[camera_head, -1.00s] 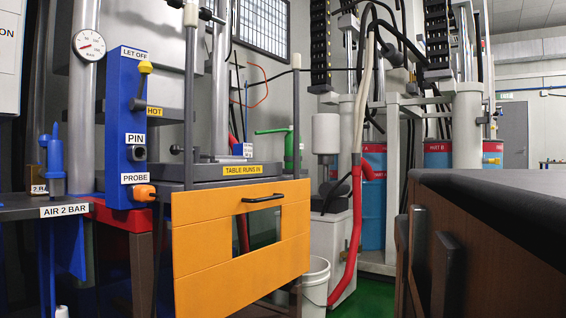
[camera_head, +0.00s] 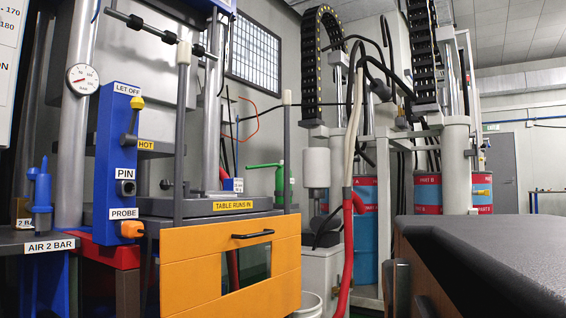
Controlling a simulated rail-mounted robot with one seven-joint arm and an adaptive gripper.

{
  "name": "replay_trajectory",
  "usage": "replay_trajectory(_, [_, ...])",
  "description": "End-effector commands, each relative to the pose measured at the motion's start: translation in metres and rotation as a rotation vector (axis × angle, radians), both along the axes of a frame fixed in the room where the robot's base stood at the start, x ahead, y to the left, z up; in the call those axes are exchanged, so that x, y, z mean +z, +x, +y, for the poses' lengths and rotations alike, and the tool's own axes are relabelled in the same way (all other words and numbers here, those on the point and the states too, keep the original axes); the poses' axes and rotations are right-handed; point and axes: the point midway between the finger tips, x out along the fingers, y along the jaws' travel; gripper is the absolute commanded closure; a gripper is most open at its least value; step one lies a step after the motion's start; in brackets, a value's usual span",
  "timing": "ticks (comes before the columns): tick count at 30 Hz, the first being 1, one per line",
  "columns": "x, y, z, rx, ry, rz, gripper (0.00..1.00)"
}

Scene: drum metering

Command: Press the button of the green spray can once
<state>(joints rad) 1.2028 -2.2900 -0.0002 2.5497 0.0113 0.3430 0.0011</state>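A green item with a thin spout pointing left, which looks like the green spray can (camera_head: 279,182), stands behind the orange panel, at the back right of the dark press table (camera_head: 160,207). A grey post with a pale tip stands just to its right and covers part of it. Its button is too small to make out. My gripper is not in view.
The orange panel (camera_head: 190,275) with a black handle stands in front of the table. A blue block (camera_head: 115,160) with a yellow-tipped lever is on the left. A dark-topped cabinet (camera_head: 500,255) fills the lower right. Red and blue drums (camera_head: 365,235) stand behind.

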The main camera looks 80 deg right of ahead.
Motion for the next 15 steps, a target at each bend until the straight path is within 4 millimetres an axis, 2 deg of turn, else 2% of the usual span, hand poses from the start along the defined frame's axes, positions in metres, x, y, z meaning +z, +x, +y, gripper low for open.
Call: replay_trajectory(15, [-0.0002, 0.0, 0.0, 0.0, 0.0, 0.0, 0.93])
